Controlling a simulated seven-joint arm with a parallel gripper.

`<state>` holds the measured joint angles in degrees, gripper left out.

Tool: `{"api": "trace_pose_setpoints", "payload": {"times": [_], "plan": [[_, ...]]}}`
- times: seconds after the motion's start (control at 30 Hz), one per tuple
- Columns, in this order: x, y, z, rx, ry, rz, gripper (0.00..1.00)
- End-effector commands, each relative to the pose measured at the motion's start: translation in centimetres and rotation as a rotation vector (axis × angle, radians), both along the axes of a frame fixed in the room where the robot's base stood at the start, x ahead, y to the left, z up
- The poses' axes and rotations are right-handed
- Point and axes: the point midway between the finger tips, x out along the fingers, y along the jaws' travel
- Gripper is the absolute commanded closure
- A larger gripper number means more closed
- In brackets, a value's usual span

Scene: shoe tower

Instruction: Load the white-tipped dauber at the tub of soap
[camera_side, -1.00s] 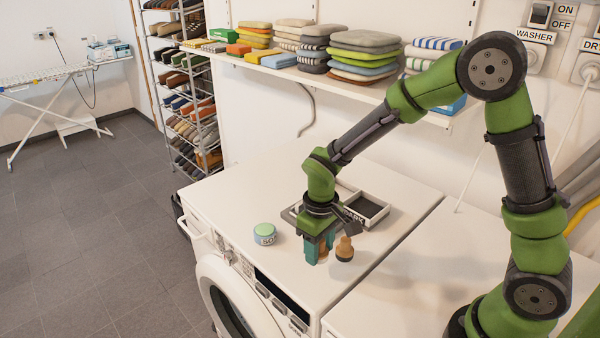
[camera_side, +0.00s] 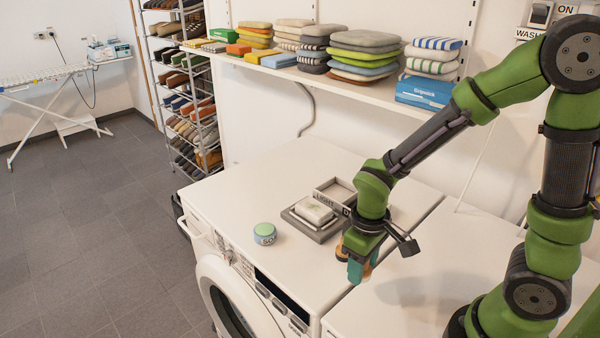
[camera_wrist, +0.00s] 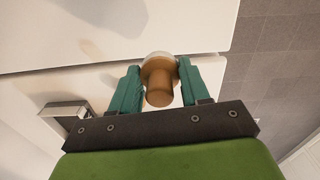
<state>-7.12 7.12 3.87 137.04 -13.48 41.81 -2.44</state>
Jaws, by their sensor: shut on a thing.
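The tub of soap (camera_side: 265,238) is a small round tub with a pale green top, standing on the left washer's top, left of my gripper and apart from it. My gripper (camera_side: 358,268) is over the front right of that washer, near the gap between the machines. In the wrist view my gripper (camera_wrist: 155,88) is shut on a dauber (camera_wrist: 158,92) with a brown wooden handle. A whitish rim shows at the dauber's far end, so it looks like the white-tipped one. In the side view the green fingers mostly hide it. The second, dark-tipped dauber is not clearly visible.
Behind my gripper lies a grey tray (camera_side: 326,236) holding a pale block (camera_side: 314,211). A divided box (camera_side: 330,188) marked LIGHT stands beside it, partly hidden by my arm. A loaded shelf (camera_side: 376,90) runs above. The washer top between tub and gripper is clear.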

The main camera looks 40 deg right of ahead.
Motion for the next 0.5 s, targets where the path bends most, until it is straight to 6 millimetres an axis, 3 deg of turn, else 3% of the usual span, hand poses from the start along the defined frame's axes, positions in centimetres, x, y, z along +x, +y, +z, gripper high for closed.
{"api": "trace_pose_setpoints", "payload": {"times": [0.27,0.37,0.5], "plan": [[0.6,0.2,-0.9,-0.002,0.026,0.002,0.79],[3.3,0.6,-1.1,-0.002,0.019,0.003,0.79],[8.3,1.4,-1.0,-0.003,0.015,0.003,0.79]]}}
